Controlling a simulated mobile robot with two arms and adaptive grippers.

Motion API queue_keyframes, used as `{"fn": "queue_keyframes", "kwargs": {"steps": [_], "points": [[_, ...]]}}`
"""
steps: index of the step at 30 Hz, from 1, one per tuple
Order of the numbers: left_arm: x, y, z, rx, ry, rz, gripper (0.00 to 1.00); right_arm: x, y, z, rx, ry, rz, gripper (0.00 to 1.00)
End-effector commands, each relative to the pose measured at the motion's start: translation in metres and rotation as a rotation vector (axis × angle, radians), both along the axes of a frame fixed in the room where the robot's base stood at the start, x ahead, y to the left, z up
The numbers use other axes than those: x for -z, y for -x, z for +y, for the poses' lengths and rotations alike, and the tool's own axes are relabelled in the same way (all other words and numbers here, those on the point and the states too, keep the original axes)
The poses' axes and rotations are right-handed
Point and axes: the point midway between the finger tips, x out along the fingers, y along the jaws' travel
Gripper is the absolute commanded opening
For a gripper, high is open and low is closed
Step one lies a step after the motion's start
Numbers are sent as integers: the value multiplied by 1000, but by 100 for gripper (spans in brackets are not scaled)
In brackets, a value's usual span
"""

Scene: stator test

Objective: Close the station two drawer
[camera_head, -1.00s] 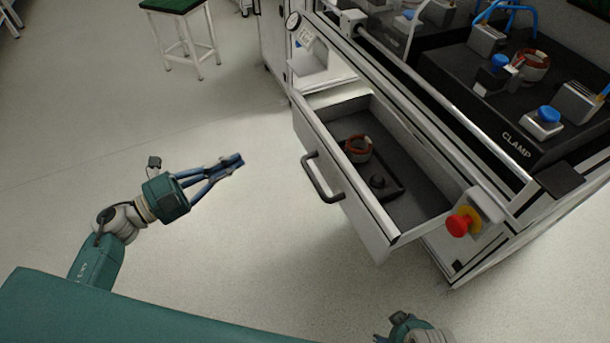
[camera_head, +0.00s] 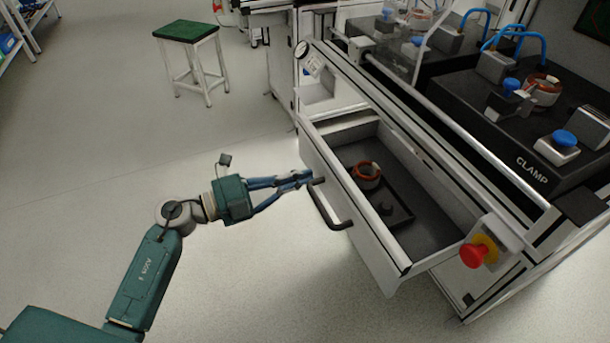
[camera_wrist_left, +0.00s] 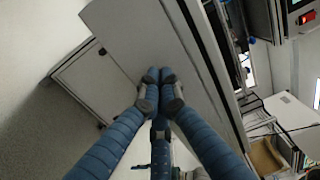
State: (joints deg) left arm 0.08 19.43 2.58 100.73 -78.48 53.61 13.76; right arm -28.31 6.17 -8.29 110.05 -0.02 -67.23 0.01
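The station drawer stands open, its white front panel (camera_head: 345,205) pulled out from the bench. A dark bar handle (camera_head: 328,208) is on the front. Inside, a copper-coloured ring (camera_head: 367,176) and a small dark peg (camera_head: 387,208) sit on a dark tray. My left gripper (camera_head: 308,178) is shut and empty, its blue fingertips at the drawer front beside the handle's far end; I cannot tell if they touch. In the left wrist view its fingertips (camera_wrist_left: 159,76) are together before the white panel (camera_wrist_left: 135,40). My right gripper is out of view.
A red stop knob (camera_head: 474,255) sticks out at the bench's near corner, right of the drawer. Black fixtures marked CLAMP stand on the bench top. A green-topped stool (camera_head: 190,32) stands at the back left. The floor left of the drawer is clear.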

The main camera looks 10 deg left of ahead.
Motion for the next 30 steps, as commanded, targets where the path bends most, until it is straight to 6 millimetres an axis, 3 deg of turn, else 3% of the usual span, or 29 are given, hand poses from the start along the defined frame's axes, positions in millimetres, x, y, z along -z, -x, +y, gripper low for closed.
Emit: {"fn": "queue_keyframes", "kwargs": {"steps": [20, 25, 30], "points": [[-1, -10, -14, 1, 0, 0, 0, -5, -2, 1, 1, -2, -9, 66], [-3, -23, -31, 0, 1, -1, 0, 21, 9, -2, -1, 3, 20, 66], [-4, -46, -62, 1, 0, -1, 0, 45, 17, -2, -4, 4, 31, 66]]}}
